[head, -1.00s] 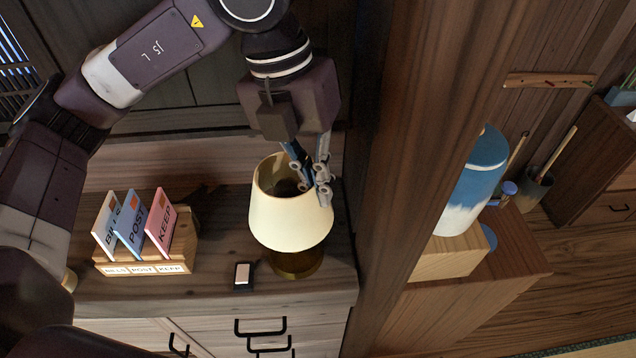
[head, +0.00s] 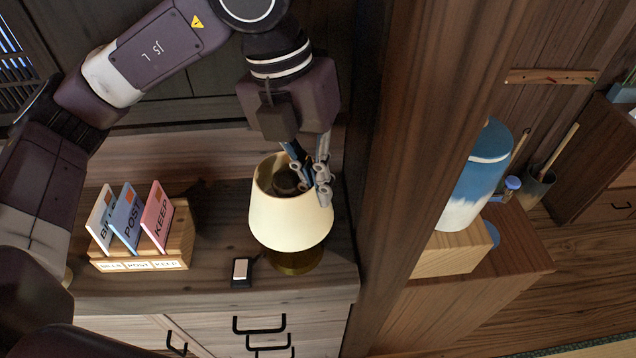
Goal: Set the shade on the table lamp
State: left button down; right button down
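The cream lamp shade (head: 288,222) is upright, wide end down, over the brass-coloured lamp base (head: 296,262) on the cabinet top. Only the lower part of the base shows below the shade; I cannot tell whether the shade rests on it. My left gripper (head: 319,186) reaches down from above to the right side of the shade's top rim. Its fingers are closed on the rim, one inside and one outside. My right gripper is not in view.
A wooden letter rack (head: 140,258) with several cards stands to the left on the cabinet top (head: 212,289). A small dark block with a pale face (head: 241,270) lies just left of the lamp. A thick wooden post (head: 425,130) rises close on the right.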

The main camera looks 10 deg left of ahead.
pick_arm(q)
jog(key=c, duration=2.1)
grip_release()
jog(key=shift+d, duration=0.1)
jog(key=o, duration=0.4)
jog(key=shift+o, duration=0.6)
jog(key=shift+r, duration=0.15)
